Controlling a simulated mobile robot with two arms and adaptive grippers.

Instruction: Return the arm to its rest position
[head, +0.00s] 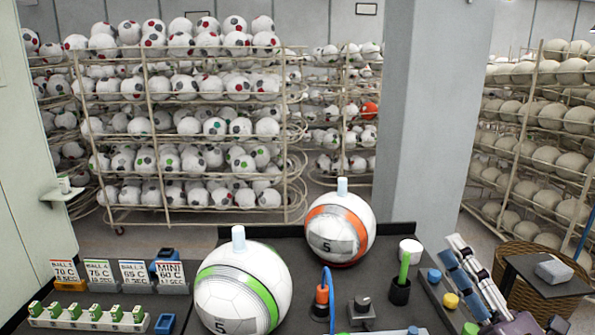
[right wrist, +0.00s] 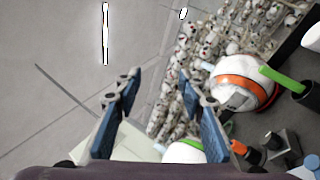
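My right gripper (head: 468,266) is at the right side of the table in the head view, raised at a slant. In the right wrist view its two blue-padded fingers (right wrist: 160,82) stand wide apart with nothing between them. The orange-striped ball (head: 340,228) stands on the dark table to its left; it also shows in the right wrist view (right wrist: 243,82), beyond the right finger. The green-striped ball (head: 243,288) sits at the front left, apart from the gripper. Each ball has a pale peg on top. My left gripper is not in view.
Near the right gripper stand a green-handled tool in a black cup (head: 400,290), a white cup (head: 411,250) and small yellow and blue pieces. A black knob (head: 362,304) and a blue-cabled orange tool (head: 322,295) are at the front. Label cards (head: 102,272) stand at left. Ball racks (head: 190,130) fill the back.

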